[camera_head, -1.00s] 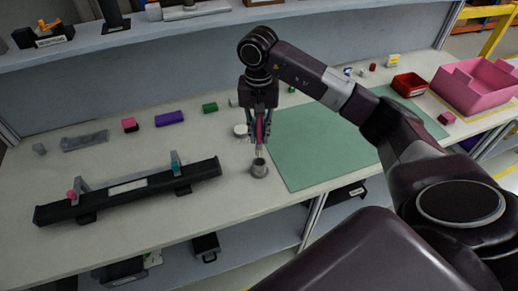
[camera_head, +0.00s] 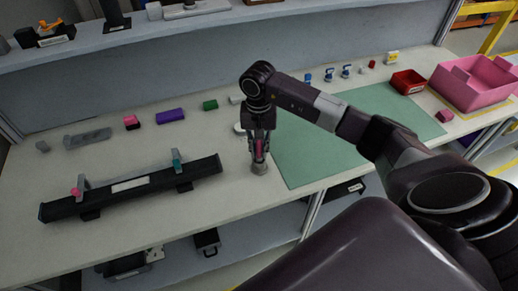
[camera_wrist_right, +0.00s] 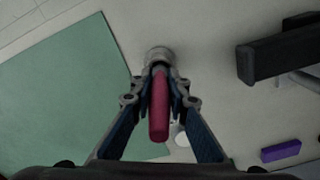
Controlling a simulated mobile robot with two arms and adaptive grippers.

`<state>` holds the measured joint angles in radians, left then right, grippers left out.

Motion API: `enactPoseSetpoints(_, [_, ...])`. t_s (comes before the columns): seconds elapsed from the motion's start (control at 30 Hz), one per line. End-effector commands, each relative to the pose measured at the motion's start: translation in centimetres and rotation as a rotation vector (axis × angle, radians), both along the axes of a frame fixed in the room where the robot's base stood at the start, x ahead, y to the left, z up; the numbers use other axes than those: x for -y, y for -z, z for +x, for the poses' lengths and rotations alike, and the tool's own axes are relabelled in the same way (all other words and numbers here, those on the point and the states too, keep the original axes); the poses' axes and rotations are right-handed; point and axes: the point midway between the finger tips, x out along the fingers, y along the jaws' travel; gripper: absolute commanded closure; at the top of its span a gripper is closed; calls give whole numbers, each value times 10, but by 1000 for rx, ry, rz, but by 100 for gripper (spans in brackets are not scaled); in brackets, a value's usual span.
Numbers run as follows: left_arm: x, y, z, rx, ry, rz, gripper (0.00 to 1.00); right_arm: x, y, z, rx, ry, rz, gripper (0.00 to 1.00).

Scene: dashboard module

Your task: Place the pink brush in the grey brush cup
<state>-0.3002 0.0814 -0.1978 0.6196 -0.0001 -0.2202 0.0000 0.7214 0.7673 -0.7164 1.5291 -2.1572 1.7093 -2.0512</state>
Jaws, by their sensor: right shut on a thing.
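My right gripper (camera_head: 259,152) is shut on the pink brush (camera_head: 259,148), which is held roughly upright with its handle up. The grey brush cup (camera_head: 259,169) stands on the table directly below the fingertips. In the right wrist view, the brush (camera_wrist_right: 159,108) lies between the two fingers of my right gripper (camera_wrist_right: 158,75), and the cup (camera_wrist_right: 158,54) shows just beyond the fingertips. The brush's lower end is at the cup's mouth; I cannot tell how far inside it is. My left gripper is not in view.
A green mat (camera_head: 335,140) lies just right of the cup. A black bar fixture (camera_head: 130,187) with pink and teal clips stands to the left. A purple block (camera_head: 170,116), a green block (camera_head: 210,105) and a white round item (camera_head: 239,128) lie behind.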

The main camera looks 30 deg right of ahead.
Motion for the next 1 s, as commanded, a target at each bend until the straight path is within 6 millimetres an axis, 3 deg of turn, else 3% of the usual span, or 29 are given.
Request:
enactPoseSetpoints(0.17, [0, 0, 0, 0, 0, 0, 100, 0, 0, 0, 0, 0, 0, 67])
enactPoseSetpoints(0.57, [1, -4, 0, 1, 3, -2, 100, 0, -5, 0, 1, 0, 0, 67])
enactPoseSetpoints(0.67, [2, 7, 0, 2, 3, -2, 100, 1, -18, 2, 6, 1, -2, 67])
enactPoseSetpoints(1.0, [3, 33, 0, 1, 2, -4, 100, 0, -90, 2, 7, 0, -1, 67])
